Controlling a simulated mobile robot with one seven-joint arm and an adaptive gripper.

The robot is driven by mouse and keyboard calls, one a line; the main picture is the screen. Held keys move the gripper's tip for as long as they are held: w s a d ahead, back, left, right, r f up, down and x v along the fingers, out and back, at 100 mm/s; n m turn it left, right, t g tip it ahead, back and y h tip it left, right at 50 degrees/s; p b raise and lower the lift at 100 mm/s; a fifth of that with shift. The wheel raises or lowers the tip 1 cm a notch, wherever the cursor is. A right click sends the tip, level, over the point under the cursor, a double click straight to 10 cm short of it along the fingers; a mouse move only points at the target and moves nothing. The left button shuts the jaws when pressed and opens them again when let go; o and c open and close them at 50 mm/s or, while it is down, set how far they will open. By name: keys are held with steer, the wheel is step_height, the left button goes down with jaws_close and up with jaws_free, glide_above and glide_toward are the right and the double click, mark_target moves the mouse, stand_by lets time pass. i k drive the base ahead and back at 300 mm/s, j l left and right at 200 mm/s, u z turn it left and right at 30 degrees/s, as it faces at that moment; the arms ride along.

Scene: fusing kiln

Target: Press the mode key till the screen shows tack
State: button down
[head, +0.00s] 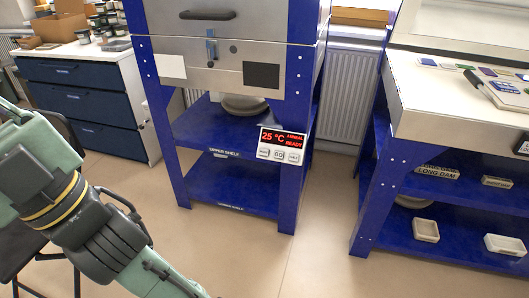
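The kiln's control box (265,143) is fixed at the front right leg of the blue stand, below the kiln. Its screen (283,138) shows "25 °C" in red, with two small words at the right that look like "ANNEAL" over "READY". Three pale keys sit in a row under the screen: a left key (263,153), a middle key marked GO (279,155) and a right key (294,157). The labels on the outer keys are too small to read surely, so I cannot tell which is mode. My arm crosses the lower left; my gripper is out of view.
The grey kiln (225,50) with a black handle (207,15) sits on the blue stand (165,130). A white-topped workbench (455,115) stands at the right, a drawer cabinet (75,85) at the left. The floor (310,235) before the control box is clear.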

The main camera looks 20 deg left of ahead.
mark_target(263, 151)
steer(key=j+z, duration=0.25)
steer(key=z, duration=0.15)
steer(key=j+z, duration=0.25)
steer(key=z, duration=0.2)
steer(key=j+z, duration=0.1)
steer(key=j, duration=0.3)
steer(key=k+j+z, duration=0.1)
steer(key=j, duration=0.3)
steer(key=k+j+z, duration=0.15)
steer(key=j, duration=0.25)
steer(key=k+j, duration=0.1)
steer(key=j, duration=0.65)
steer(key=k, duration=0.05)
